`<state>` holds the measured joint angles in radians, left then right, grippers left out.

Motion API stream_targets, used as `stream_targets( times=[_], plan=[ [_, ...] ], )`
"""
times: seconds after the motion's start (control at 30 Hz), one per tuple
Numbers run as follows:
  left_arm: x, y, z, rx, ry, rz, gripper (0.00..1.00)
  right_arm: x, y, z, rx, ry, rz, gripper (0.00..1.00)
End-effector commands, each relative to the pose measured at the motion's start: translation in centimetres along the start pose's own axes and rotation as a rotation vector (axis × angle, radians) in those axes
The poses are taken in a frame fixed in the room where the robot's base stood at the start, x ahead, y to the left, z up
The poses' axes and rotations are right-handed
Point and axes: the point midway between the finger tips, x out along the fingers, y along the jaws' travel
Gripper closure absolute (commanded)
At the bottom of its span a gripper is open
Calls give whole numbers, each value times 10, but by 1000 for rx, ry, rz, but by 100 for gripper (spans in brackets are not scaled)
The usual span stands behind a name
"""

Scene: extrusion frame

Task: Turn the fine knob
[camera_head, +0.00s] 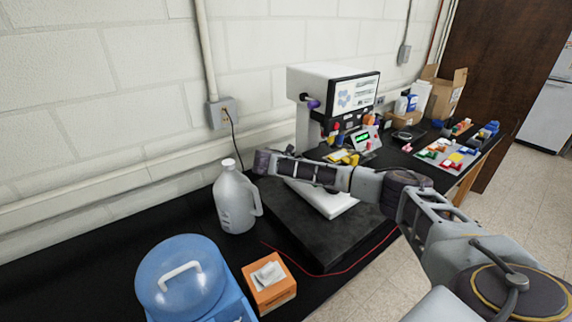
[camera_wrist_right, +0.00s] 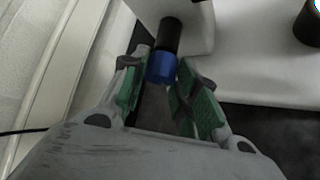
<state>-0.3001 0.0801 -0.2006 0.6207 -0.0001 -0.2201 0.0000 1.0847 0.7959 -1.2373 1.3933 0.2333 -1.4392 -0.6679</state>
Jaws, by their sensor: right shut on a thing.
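A blue knob (camera_wrist_right: 161,68) on a black shaft (camera_wrist_right: 170,36) sticks out from the side of a white body in the right wrist view. I take it to be the fine knob. My right gripper (camera_wrist_right: 160,78) has a green-padded finger on each side of it and is shut on it. In the head view my right arm comes in from the right, and its gripper (camera_head: 268,162) is at the left side of the white instrument (camera_head: 305,120), above its base. My left gripper is not in view.
The base stands on a dark slab (camera_head: 300,235). A translucent jug (camera_head: 235,205) stands close to the left of it. A blue lidded container (camera_head: 175,300) and an orange box (camera_head: 270,295) are at the front. Coloured parts and a cardboard box (camera_head: 446,95) are farther right.

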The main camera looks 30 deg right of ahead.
Motion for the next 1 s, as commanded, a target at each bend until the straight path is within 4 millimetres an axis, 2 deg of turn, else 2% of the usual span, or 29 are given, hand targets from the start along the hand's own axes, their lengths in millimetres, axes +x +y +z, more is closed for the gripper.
stream_targets(
  times=[0.5, 0.87, 0.9, 1.0],
  plan=[
    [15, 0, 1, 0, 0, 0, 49, 1, -6, -2, 151, 2, 150, 94],
    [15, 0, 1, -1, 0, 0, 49, 0, -4, -2, 163, 2, 162, 94],
    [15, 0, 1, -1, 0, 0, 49, 0, -4, -2, 163, 2, 162, 69],
    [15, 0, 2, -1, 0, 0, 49, 0, -4, -1, 162, 2, 162, 56]
  ],
)
